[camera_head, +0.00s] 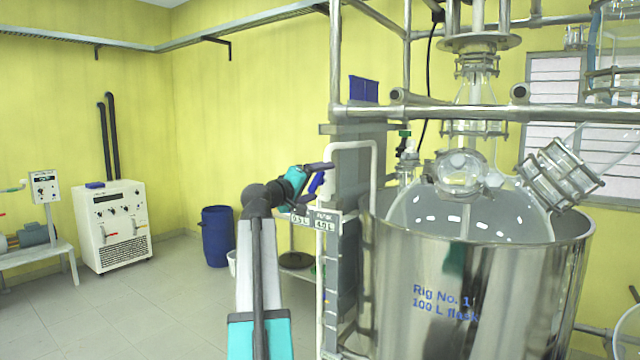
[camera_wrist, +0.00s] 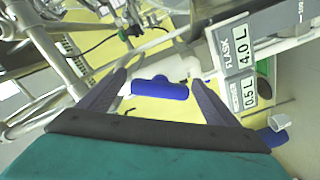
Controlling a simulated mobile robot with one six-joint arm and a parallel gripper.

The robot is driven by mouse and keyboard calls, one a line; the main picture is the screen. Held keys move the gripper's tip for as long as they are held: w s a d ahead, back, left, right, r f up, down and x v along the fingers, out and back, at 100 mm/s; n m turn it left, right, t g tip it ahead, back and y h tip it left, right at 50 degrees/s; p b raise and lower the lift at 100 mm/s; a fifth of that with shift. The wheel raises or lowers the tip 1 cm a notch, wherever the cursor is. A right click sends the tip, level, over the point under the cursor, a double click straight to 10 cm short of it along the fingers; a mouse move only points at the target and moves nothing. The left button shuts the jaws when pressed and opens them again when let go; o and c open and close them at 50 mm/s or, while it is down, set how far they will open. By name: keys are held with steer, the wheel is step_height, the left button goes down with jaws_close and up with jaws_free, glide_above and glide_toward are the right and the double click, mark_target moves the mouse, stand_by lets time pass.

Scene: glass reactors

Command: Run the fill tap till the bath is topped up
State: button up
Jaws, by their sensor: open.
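The bath is the large steel vessel (camera_head: 470,290) marked "Rig No. 1, 100 L flask", with a glass flask (camera_head: 470,215) sitting in it. Its water level is hidden by the steel wall. A tap with a blue handle (camera_wrist: 160,87) on a white pipe shows in the wrist view; a blue handle (camera_head: 316,183) also shows beside my gripper in the head view. My gripper (camera_wrist: 157,80) is open, with its two dark fingers on either side of the blue handle. I cannot tell whether they touch it. No water flow is visible.
A sign (camera_wrist: 240,65) reads flask 4.0 L and 0.5 L, close to the right finger. A second blue piece (camera_wrist: 278,122) is at the lower right. Steel frame tubes (camera_head: 480,113) cross above the bath. A blue drum (camera_head: 217,236) stands behind.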

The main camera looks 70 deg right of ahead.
steer(key=shift+a, duration=0.2)
steer(key=b+v, duration=0.3)
steer(key=v, duration=1)
steer(key=shift+a, duration=0.2)
steer(key=shift+w, duration=0.1)
stand_by(6.2)
